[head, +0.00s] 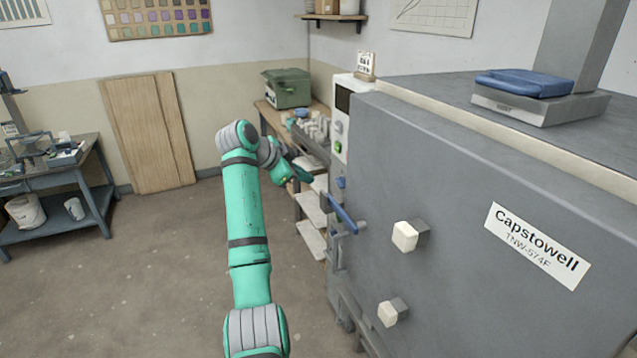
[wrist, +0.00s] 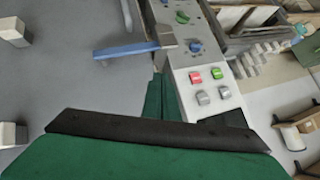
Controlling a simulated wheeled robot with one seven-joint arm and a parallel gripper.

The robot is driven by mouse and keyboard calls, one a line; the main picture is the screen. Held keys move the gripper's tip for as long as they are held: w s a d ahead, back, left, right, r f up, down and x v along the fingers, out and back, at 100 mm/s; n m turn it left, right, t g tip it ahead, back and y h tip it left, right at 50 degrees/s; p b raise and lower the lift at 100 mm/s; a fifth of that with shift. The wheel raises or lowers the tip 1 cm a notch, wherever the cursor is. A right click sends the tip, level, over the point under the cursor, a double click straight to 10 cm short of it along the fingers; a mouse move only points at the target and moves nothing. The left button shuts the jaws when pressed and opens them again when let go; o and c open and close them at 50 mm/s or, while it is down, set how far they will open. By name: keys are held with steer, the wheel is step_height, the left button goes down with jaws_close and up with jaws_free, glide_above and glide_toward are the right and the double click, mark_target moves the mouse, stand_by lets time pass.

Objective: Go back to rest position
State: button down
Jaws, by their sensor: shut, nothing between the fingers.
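My gripper (head: 301,174) is at the end of my green arm, in the middle of the head view, close to the left front of the grey kiln (head: 440,190). In the wrist view its fingers (wrist: 160,98) are together and hold nothing. The kiln's blue handle (head: 343,214) is just to the right of and below my gripper in the head view, and apart from it. The handle also shows in the wrist view (wrist: 127,49). The control panel (wrist: 200,65) with red, green and blue buttons lies just beyond the fingers in the wrist view.
A bench (head: 268,112) with a green box (head: 287,88) stands behind my gripper, with pale shelves below. White-tipped knobs (head: 405,236) stick out from the kiln front. A side table (head: 88,160) and wooden boards (head: 147,130) stand left. The floor (head: 140,260) between is clear.

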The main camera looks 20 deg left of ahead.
steer(key=shift+s+d+r, duration=0.15)
steer(key=shift+r, duration=0.05)
steer(key=shift+d, duration=0.1)
